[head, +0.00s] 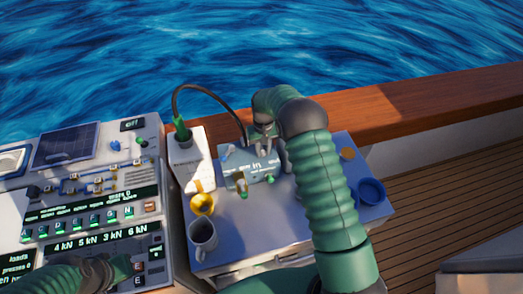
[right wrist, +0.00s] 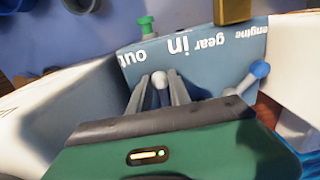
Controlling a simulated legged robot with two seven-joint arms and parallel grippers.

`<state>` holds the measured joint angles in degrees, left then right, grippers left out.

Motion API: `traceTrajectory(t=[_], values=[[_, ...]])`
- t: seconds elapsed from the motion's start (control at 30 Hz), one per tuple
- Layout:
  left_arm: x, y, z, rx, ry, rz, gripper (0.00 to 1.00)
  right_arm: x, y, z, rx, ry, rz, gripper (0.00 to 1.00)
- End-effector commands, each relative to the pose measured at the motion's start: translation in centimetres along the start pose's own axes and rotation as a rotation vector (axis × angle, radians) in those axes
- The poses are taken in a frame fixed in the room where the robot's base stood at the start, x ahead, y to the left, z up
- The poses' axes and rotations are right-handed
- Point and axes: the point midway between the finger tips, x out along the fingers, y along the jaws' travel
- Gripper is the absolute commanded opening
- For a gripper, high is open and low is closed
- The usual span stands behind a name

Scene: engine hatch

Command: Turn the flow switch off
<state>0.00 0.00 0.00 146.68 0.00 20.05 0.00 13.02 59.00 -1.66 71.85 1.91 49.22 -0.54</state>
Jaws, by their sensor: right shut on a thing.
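No label reading "flow" is legible, so I cannot tell for sure which control is the flow switch. My right gripper (head: 266,143) reaches down from the right arm to a blue-grey labelled panel (head: 240,178) on the hatch. In the right wrist view its two fingers (right wrist: 160,95) are shut on a small pale round knob (right wrist: 160,79) in front of the panel's "in" and "out" lettering.
A control console (head: 90,180) with lit buttons and an "off" display (head: 133,124) stands at left. A grey mug (head: 203,238), a yellow round part (head: 202,204) and a blue cup (head: 371,191) are around the hatch. A black cable (head: 208,90) arches behind. A wooden rail (head: 420,108) borders the water.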

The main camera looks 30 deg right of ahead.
Motion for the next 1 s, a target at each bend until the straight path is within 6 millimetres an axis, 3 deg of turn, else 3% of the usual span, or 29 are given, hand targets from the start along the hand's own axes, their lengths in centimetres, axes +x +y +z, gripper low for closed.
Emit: traceTrajectory(t=[0.33, 0.37, 0.5, 0.83, 1.0], values=[[0.0, 0.0, 0.0, 0.000, 0.000, 0.000, 0.00, -0.2, 0.2, -0.2, 0.000, 0.006, 0.003, 0.00], [0.0, 0.0, 0.0, 0.000, 0.000, 0.000, 0.00, -0.2, 0.2, -0.2, 0.000, 0.006, 0.003, 0.26], [0.0, 0.0, 0.0, 0.000, 0.000, 0.000, 0.00, -0.1, 0.1, -0.2, 0.000, 0.005, 0.002, 0.44], [0.1, 0.0, 0.0, 0.000, 0.000, 0.000, 0.00, -0.2, 0.0, -0.1, -0.001, 0.003, 0.000, 0.45], [0.7, 0.0, 0.2, 0.000, 0.000, 0.000, 0.00, -2.7, 0.1, -0.2, -0.001, 0.008, 0.000, 0.45]])
